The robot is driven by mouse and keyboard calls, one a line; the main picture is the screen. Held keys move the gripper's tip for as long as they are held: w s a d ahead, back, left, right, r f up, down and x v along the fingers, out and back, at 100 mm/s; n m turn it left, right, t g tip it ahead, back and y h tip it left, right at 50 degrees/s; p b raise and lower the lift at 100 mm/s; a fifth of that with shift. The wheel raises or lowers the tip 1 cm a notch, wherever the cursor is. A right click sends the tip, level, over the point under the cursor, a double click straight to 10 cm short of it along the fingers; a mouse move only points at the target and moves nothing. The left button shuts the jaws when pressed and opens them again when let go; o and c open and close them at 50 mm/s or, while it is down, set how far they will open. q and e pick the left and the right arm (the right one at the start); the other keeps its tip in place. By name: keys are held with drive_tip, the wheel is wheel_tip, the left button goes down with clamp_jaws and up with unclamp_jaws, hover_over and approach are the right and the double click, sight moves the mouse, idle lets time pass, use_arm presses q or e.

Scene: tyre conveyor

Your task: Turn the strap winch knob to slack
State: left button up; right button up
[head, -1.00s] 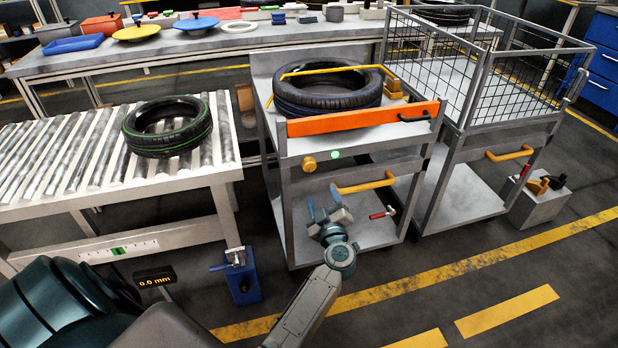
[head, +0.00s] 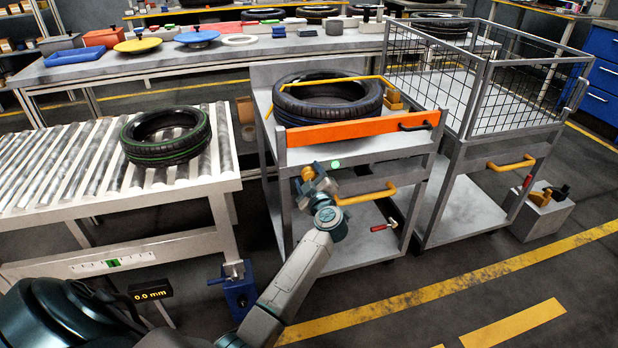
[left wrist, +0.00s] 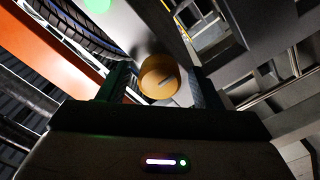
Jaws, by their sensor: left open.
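The round yellow strap winch knob (head: 308,173) sits on the front of the grey tyre cart (head: 350,156), below the orange board (head: 355,131). My left gripper (head: 312,178) is at the knob, open. The yellow strap (head: 330,78) runs over a black tyre (head: 327,101) on the cart. My right gripper is not in view.
A green light (head: 336,163) glows right of the knob. A yellow handle (head: 366,194) sticks out to the right of my gripper. A roller conveyor (head: 75,165) with a green-lined tyre (head: 165,137) stands left. A mesh cage cart (head: 480,100) stands right.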

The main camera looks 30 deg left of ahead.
use_arm(q)
drive_tip(key=shift+w+a, duration=0.15)
drive_tip(key=shift+a, duration=0.05)
drive_tip(key=shift+c, duration=0.2)
drive_tip(key=c, duration=1)
drive_tip(key=shift+o, duration=0.2)
